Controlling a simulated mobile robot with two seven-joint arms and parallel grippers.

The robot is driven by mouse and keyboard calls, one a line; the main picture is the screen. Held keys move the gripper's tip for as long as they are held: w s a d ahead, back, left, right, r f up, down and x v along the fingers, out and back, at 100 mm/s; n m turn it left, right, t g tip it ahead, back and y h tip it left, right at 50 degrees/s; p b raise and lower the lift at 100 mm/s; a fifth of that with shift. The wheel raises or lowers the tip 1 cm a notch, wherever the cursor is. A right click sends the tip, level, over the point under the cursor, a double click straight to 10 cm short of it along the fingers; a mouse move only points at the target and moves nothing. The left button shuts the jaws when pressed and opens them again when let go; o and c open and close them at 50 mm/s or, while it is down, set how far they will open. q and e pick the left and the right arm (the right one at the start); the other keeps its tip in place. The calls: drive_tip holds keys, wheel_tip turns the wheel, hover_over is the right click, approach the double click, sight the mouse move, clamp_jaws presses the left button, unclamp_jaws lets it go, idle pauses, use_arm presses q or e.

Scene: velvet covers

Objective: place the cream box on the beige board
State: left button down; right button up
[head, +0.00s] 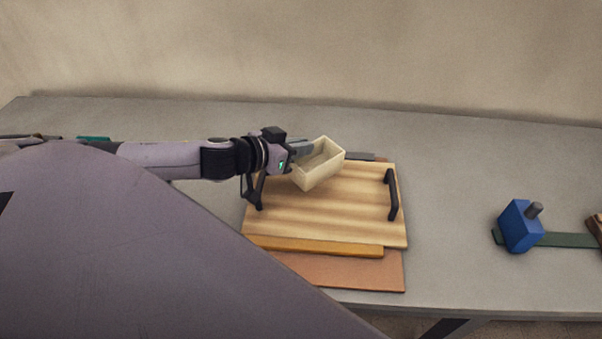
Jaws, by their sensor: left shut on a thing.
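The cream box (320,171) is an open-topped box, tilted, above the far part of a striped light-wood board with dark handles (330,215), which I take to be the beige board. My left gripper (303,150) reaches in from the left and is shut on the box at its left wall. I cannot tell how far the box's lower edge is from the board. My right gripper is not in view.
Under the striped board lie an orange-yellow board (330,246) and a reddish-brown board (350,271). A blue block with a grey peg (519,228) stands on a green strip (570,240) at the right. Grey table (450,190) is bare between.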

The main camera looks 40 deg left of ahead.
sight(315, 163)
use_arm(q)
wheel_tip(315, 163, down, 7)
drive_tip(key=shift+f+b, duration=0.2)
drive_tip(key=shift+b, duration=0.4)
drive_tip(key=c, duration=1.2)
unclamp_jaws()
